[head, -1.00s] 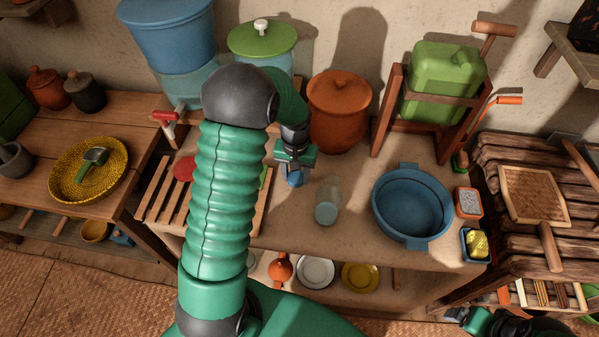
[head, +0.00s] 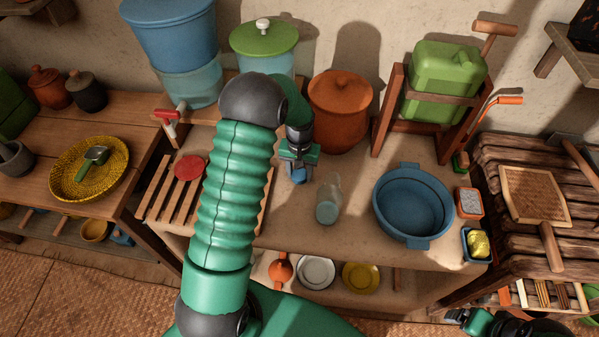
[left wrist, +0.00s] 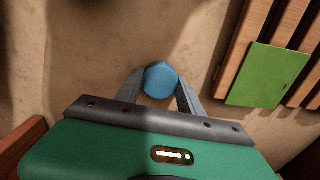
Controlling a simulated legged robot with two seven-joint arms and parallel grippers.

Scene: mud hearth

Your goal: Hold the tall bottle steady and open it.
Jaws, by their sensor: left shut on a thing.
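A clear tall bottle (head: 327,207) stands upright on the table's middle, with a pale greenish bottom; no cap shows on its top. My left gripper (head: 299,172) is just left of and behind it in the head view, pointing down. It is shut on a small round blue piece that looks like a cap (head: 299,176). In the left wrist view the blue piece (left wrist: 160,79) sits between the two fingertips. Whether it touches the table I cannot tell. My right gripper (head: 468,318) is at the lower right edge, away from the bottle, partly out of view; its jaws are unclear.
A blue basin (head: 413,238) stands right of the bottle. A lidded orange pot (head: 342,118) and a green-lidded container (head: 264,60) stand behind. A wooden slatted rack (head: 165,203) lies left, partly behind my arm. The table strip before the bottle is clear.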

